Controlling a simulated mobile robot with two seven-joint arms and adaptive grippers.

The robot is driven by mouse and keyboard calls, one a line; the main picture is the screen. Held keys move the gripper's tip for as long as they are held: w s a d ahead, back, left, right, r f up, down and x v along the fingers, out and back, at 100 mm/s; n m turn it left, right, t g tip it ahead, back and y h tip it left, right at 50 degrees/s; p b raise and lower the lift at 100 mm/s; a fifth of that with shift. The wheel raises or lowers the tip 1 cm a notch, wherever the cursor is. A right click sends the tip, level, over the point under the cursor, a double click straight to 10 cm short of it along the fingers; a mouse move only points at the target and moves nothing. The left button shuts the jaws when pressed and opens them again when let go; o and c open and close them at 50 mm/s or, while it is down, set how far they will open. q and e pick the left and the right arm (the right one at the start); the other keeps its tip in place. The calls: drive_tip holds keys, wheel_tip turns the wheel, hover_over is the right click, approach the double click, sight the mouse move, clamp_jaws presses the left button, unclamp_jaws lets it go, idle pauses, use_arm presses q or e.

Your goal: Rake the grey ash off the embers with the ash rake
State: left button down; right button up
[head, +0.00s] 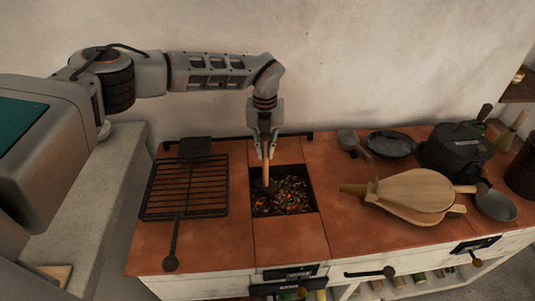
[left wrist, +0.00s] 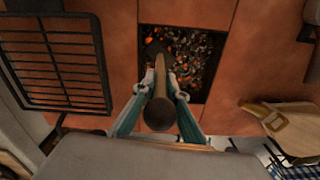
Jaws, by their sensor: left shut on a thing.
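The ember pit (head: 313,207) is a square opening in the terracotta-tiled counter. Orange embers (head: 290,200) glow among dark and grey bits; in the left wrist view the embers (left wrist: 197,50) show below the gripper. My left gripper (head: 266,152) is above the back left part of the pit, shut on the wooden handle of the ash rake (head: 266,173). The handle points down into the pit, and its round end (left wrist: 160,114) faces the wrist camera. My right gripper is not in view.
A black grill rack (head: 187,188) lies left of the pit. A dark rail (head: 300,134) runs along the wall behind.

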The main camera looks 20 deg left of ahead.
sight(267, 135)
use_arm(q)
wheel_tip(267, 135, up, 4)
drive_tip(key=p, duration=0.2)
drive_tip(key=shift+w+d+r+p, duration=0.1)
drive_tip(key=shift+d+r+p, duration=0.05)
drive_tip(key=shift+p, duration=0.15)
drive_tip(key=shift+r+p, duration=0.65)
drive_tip(key=shift+r, duration=0.3)
